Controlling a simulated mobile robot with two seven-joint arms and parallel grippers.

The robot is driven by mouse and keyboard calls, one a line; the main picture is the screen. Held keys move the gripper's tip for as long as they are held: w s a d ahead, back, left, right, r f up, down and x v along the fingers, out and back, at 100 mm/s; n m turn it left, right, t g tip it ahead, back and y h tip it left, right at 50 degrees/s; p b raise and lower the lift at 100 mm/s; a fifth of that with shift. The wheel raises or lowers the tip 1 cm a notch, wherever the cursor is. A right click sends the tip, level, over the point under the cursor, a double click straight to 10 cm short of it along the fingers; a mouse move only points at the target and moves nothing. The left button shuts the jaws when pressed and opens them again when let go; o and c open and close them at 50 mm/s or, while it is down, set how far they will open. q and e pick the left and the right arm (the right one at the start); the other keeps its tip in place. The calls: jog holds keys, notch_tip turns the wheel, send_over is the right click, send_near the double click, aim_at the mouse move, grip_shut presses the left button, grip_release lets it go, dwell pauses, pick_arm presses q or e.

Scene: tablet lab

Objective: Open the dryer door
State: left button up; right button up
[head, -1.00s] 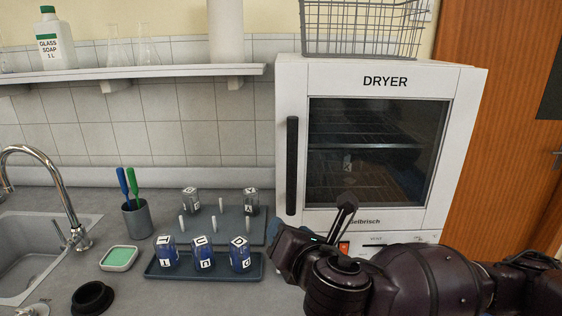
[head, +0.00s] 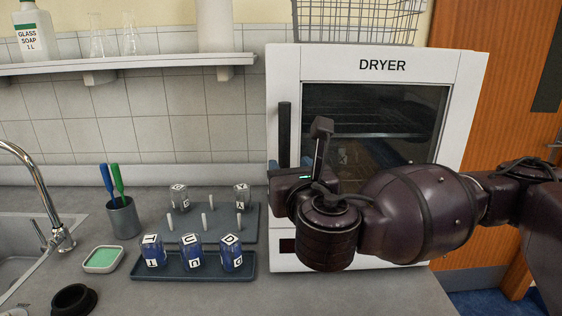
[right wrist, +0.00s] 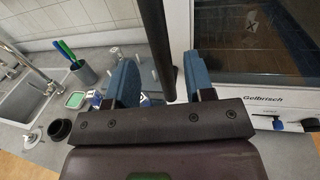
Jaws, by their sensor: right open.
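The white dryer (head: 466,95) stands on the counter at the right in the head view. Its glass door (head: 375,105) is shut. The black vertical door handle (head: 284,125) is on the door's left side; my right gripper hides its lower end. My right gripper (head: 288,183) is in front of that lower part. In the right wrist view, the blue fingers of my right gripper (right wrist: 160,66) are open, and the handle (right wrist: 157,30) shows between them with gaps on both sides. I cannot tell whether the handle is fully within finger reach. My left gripper is out of view.
A wire basket (head: 355,20) sits on the dryer. Left of the dryer are a front tray (head: 205,270) with lettered blue-filled glasses, a rear pegged tray (head: 250,222), a cup with brushes (head: 123,218), a green sponge dish (head: 103,259) and the sink.

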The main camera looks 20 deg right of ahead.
aim_at(286, 160)
jog(key=w, duration=0.6)
jog(key=shift+w+d+r, duration=0.15)
jog(key=shift+w+d, duration=0.15)
jog(key=shift+w, duration=0.1)
grip_shut()
